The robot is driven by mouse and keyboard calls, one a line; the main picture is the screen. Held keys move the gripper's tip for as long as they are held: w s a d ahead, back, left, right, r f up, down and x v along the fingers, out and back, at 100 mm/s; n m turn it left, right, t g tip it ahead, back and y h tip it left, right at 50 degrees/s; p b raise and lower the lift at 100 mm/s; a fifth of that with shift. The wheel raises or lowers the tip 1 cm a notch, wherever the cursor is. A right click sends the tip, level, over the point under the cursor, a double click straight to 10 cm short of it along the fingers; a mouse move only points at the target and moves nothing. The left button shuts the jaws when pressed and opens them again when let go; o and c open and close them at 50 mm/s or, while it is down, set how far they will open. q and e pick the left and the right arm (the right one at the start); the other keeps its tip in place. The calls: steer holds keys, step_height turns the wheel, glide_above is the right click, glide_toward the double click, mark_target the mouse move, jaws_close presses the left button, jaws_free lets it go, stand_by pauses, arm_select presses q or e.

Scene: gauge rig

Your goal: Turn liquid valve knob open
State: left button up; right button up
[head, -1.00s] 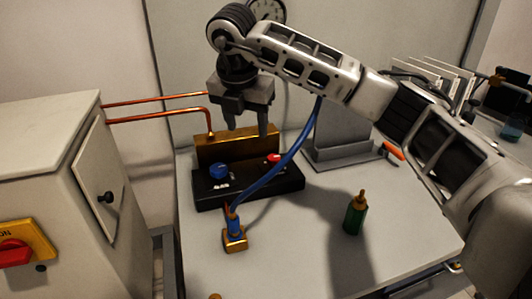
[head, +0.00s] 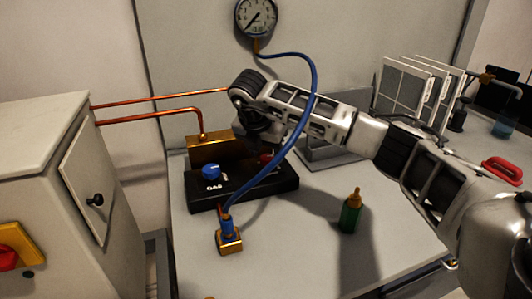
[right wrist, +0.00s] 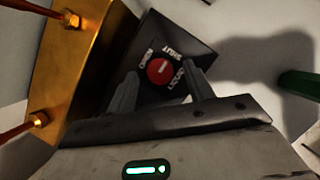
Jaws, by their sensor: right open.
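The black valve block (head: 230,190) sits on the table with a brass plate (head: 208,147) behind it. It carries a blue knob (head: 211,172) marked GAS and a red knob (head: 265,158), mostly hidden by my right arm in the head view. In the right wrist view the red knob (right wrist: 160,72) has a pale bar across it and lettering that reads LIQUID, OPEN and SHUT. My right gripper (right wrist: 160,78) is open, its two fingers on either side of the red knob. Whether they touch it I cannot tell. My left gripper is not in view.
A blue hose (head: 313,90) runs from the gauge (head: 256,17) to a brass fitting (head: 229,240), passing near my right arm. A green bottle (head: 350,215) stands right of the block. Copper pipes (head: 150,117) reach the brass plate.

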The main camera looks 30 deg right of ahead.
steer(key=shift+w+d+f, duration=0.1)
steer(key=shift+d+f, duration=0.05)
steer(key=shift+f, duration=0.35)
steer(key=c, duration=1)
steer(key=shift+o, duration=0.2)
